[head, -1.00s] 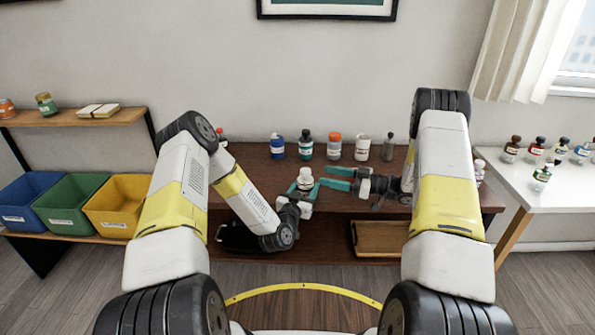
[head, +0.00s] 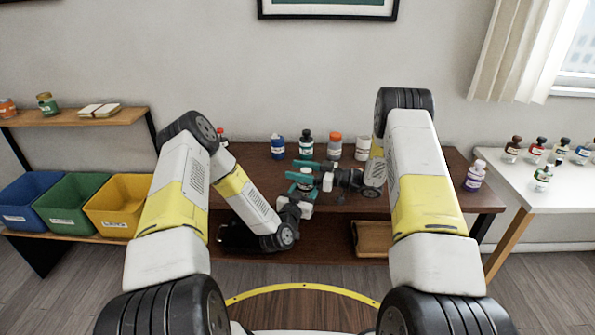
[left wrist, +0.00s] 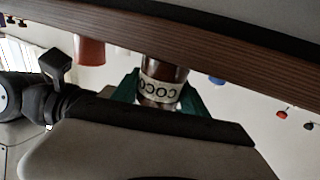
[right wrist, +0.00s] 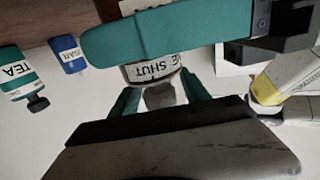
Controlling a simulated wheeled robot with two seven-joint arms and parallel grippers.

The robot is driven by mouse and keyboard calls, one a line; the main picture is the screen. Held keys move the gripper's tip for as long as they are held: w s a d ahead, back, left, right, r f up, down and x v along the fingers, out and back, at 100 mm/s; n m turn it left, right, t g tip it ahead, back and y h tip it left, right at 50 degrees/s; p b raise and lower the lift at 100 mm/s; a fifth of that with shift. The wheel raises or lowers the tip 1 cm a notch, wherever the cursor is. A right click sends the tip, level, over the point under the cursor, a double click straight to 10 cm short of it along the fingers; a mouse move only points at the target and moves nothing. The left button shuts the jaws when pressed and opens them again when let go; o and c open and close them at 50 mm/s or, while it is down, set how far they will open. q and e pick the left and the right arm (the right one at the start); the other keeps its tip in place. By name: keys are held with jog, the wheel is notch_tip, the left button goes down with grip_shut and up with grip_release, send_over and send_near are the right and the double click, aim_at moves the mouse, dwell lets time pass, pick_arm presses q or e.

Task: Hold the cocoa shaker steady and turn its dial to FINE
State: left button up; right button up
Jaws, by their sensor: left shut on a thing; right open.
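The cocoa shaker (head: 306,187) stands upright over the front part of the brown table, mostly covered by the fingers in the head view. In the left wrist view its brown body and cocoa label (left wrist: 160,90) sit between the green fingers of my left gripper (left wrist: 158,96), which is shut on it. I cannot tell whether the right fingers touch the dial.
Behind the shaker stand a blue jar (head: 278,147), a green tea jar (head: 305,145), an orange-capped jar (head: 334,147) and a white jar (head: 362,148). A purple jar (head: 474,177) stands at the table's right end. A wooden tray (head: 372,240) is on the lower shelf.

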grip_shut()
jog(key=shift+s+n+g+y, duration=0.2)
jog(key=shift+n+g, duration=0.55)
jog(key=shift+g, duration=0.4)
jog(key=shift+s+n+g+y, duration=0.1)
jog(key=shift+s+n+g, duration=0.1)
jog(key=shift+n+g, duration=0.75)
grip_release()
pick_arm(q)
jog(key=o, duration=1.5)
jog(key=shift+o, duration=0.2)
pick_arm(e)
jog(key=d, duration=1.2)
